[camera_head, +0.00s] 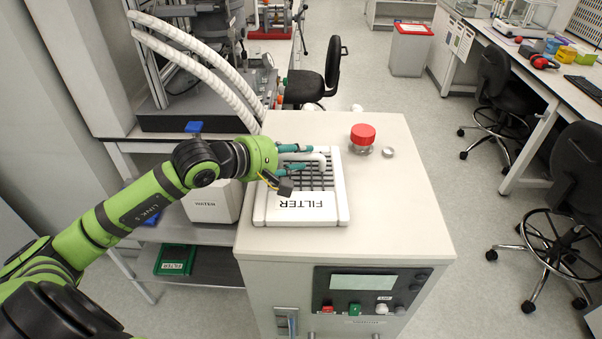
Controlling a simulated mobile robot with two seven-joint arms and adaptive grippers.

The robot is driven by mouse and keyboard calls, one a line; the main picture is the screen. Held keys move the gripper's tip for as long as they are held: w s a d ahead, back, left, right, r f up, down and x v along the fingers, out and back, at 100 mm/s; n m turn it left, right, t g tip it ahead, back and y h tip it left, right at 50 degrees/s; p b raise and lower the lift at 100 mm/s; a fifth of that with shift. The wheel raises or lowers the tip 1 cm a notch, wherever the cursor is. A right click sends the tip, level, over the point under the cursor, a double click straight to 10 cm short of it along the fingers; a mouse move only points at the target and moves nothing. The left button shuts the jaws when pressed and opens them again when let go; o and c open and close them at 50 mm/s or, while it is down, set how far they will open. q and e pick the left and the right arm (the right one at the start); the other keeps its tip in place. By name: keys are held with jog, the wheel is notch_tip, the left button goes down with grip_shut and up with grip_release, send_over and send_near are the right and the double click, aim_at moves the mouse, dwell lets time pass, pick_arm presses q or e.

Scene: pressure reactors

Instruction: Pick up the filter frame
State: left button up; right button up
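The filter frame (333,208) is a white rectangular frame with a dark grid and a label reading FILTER, upside down in the head view. It lies flat on top of the white machine. A white curved handle (320,157) rises above the grid. My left gripper (307,159) is over the grid, coming in from the left. Its two teal fingers are spread apart, with the handle between them. I see a gap between the fingers and the handle, so the gripper looks open. My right gripper is out of view.
A jar with a red lid (362,137) and a small round metal piece (388,152) stand right of the frame on the machine top (400,215). White hoses (195,55) arch behind my arm. A green tray (175,260) sits on a lower shelf at left.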

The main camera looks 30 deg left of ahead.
pick_arm(q)
jog(key=shift+f, duration=0.1)
grip_shut()
jog(key=shift+r+b, duration=0.6)
jog(key=shift+r, duration=0.1)
notch_tip(320, 180, up, 2)
jog(key=shift+r+b, duration=0.1)
jog(key=shift+b, duration=0.65)
jog(key=s+d+r+b, duration=0.5)
jog(key=s+r+b, duration=0.2)
jog(key=s+b, duration=0.2)
jog(key=shift+s+d+r, duration=0.2)
jog(key=shift+s+d, duration=0.05)
jog(key=shift+s, duration=0.4)
